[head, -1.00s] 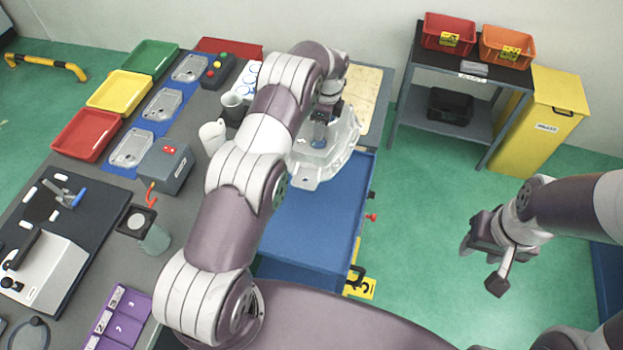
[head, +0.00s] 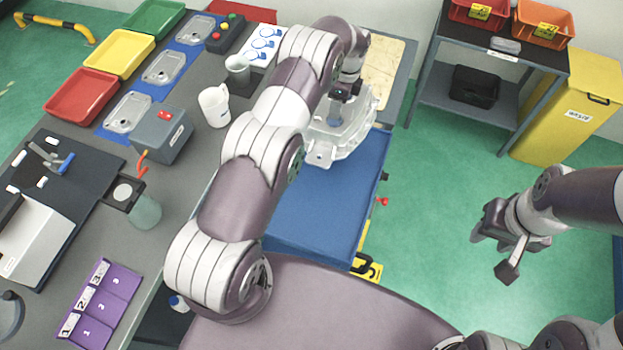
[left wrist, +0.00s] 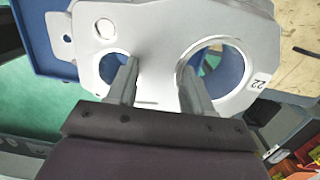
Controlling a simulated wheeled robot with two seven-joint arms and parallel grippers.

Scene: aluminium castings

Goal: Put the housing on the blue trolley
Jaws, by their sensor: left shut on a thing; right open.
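The housing (head: 338,140) is a silver-grey casting at the far end of the blue trolley (head: 322,205) in the head view. My left gripper (head: 338,100) is shut on the housing from above, and my arm hides part of it. In the left wrist view the housing (left wrist: 150,72) shows two large round holes and a "22" label, with my fingers (left wrist: 160,85) at the holes. The trolley's blue rim (left wrist: 40,45) shows beside and below it. Whether the housing touches the trolley, I cannot tell. My right gripper (head: 490,248) is open and empty over the floor.
The grey workbench (head: 190,190) on the left holds red, yellow and green trays, a white mug (head: 214,106), a grey box (head: 161,134) and a purple rack (head: 100,302). A wooden board (head: 385,75) lies behind the housing. A shelf (head: 480,95) and yellow bin (head: 570,105) stand at back right.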

